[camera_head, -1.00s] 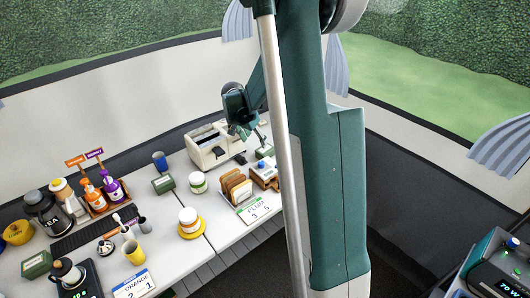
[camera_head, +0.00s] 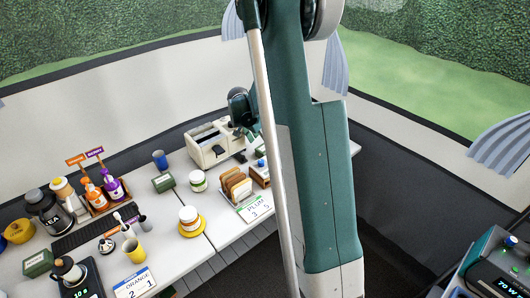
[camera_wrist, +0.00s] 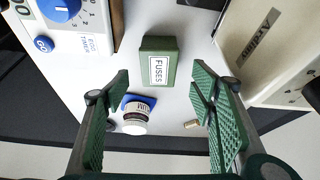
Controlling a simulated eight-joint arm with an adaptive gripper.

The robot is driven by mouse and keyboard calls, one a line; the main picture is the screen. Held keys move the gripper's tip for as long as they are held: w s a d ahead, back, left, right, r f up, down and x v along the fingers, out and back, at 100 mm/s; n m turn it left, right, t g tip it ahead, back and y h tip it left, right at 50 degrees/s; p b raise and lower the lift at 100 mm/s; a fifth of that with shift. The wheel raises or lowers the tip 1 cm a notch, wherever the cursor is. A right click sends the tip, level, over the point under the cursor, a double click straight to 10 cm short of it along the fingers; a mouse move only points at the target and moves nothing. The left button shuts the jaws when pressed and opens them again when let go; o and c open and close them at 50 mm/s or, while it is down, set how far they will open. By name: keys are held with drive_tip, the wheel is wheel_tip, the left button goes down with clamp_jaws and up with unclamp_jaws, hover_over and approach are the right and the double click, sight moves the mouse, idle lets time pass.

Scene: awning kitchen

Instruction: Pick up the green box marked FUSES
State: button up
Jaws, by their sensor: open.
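The green box marked FUSES (camera_wrist: 159,47) sits on the white table in the wrist view, with its white label facing my gripper. My gripper (camera_wrist: 160,82) is open and empty. Its two green ridged fingers stand to the left and right of the box in the picture, and the box shows in the gap just beyond the fingertips. The frames do not show any finger touching it.
A dial device (camera_wrist: 78,22) stands left of the box, and the cream toaster (camera_head: 211,146) stands at its right in the wrist view (camera_wrist: 278,45). Other green boxes (camera_head: 163,183) (camera_head: 38,263) stand farther left.

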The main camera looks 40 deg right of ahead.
sight(265, 148)
drive_tip(key=shift+x, duration=0.85)
drive_tip(key=shift+b+x, duration=0.85)
drive_tip(key=shift+x, duration=1.8)
drive_tip(key=shift+s+d, duration=0.1)
drive_tip(key=shift+s, duration=0.05)
drive_tip(key=shift+r, duration=0.1)
drive_tip(key=c, duration=1)
